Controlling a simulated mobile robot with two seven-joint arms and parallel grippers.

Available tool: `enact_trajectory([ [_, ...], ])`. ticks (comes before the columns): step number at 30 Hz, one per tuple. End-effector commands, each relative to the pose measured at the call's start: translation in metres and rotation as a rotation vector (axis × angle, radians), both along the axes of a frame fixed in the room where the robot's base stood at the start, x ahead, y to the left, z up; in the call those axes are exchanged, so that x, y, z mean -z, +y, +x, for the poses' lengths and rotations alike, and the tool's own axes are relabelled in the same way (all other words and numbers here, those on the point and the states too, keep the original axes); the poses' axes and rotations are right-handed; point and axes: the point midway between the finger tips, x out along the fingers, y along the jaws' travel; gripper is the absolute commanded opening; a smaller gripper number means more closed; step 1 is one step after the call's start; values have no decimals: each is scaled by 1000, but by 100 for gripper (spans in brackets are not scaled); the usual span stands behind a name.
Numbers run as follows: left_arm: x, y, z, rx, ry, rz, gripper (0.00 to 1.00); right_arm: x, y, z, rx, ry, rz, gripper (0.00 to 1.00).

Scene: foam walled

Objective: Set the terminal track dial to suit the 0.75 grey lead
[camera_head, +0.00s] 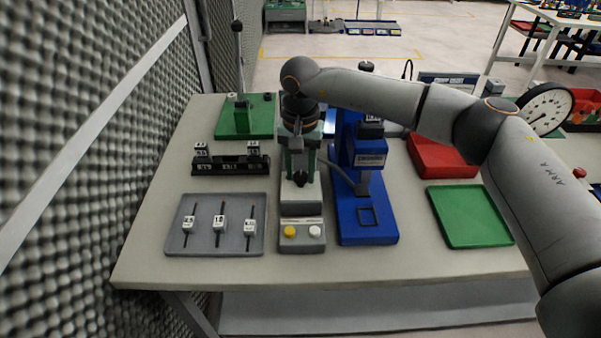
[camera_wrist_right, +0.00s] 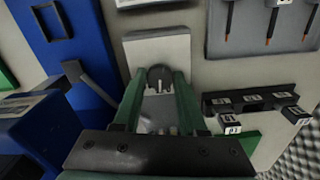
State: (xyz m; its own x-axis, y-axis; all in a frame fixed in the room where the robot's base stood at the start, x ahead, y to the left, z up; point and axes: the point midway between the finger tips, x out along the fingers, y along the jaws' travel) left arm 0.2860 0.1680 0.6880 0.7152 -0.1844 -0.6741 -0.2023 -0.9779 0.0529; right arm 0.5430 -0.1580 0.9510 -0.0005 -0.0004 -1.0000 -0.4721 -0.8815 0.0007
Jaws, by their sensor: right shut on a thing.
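My right gripper (camera_head: 300,178) reaches down from above at the grey machine (camera_head: 302,208). In the wrist view its green fingers (camera_wrist_right: 160,90) are shut on a dark round dial (camera_wrist_right: 160,74) with a light mark on its face. The dial's setting is too small to read. A grey tray (camera_head: 184,247) left of the machine holds three leads with white tags: a left lead (camera_head: 188,223), a middle lead (camera_head: 220,225) tagged 1.0, and a right lead (camera_head: 250,228) whose tag is hard to read. My left gripper is not in view.
A blue machine (camera_head: 368,232) stands close on the right. Yellow (camera_head: 289,232) and white (camera_head: 315,231) buttons sit at the grey machine's front. A black tag block (camera_head: 230,168), a green stand (camera_head: 228,130), a green tray (camera_head: 470,218) and a red bin (camera_head: 438,158) share the table.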

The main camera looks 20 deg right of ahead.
Motion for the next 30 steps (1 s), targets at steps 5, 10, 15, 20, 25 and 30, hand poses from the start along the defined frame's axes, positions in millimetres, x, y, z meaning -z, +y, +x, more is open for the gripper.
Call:
enact_trajectory([
  [5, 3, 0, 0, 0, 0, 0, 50, -1, 0, 1, -64, -3, 1, 0],
  [10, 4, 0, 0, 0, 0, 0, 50, -1, 0, 1, -94, -4, 0, 0],
  [15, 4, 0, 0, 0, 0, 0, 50, -1, 0, 1, -102, -4, 0, 0],
  [20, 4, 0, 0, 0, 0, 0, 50, -1, 0, 1, -101, -4, 0, 0],
  [25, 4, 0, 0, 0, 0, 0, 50, -1, 0, 1, -100, -4, 0, 50],
  [30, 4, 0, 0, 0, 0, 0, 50, -1, 0, 1, -100, -1, 0, 69],
])
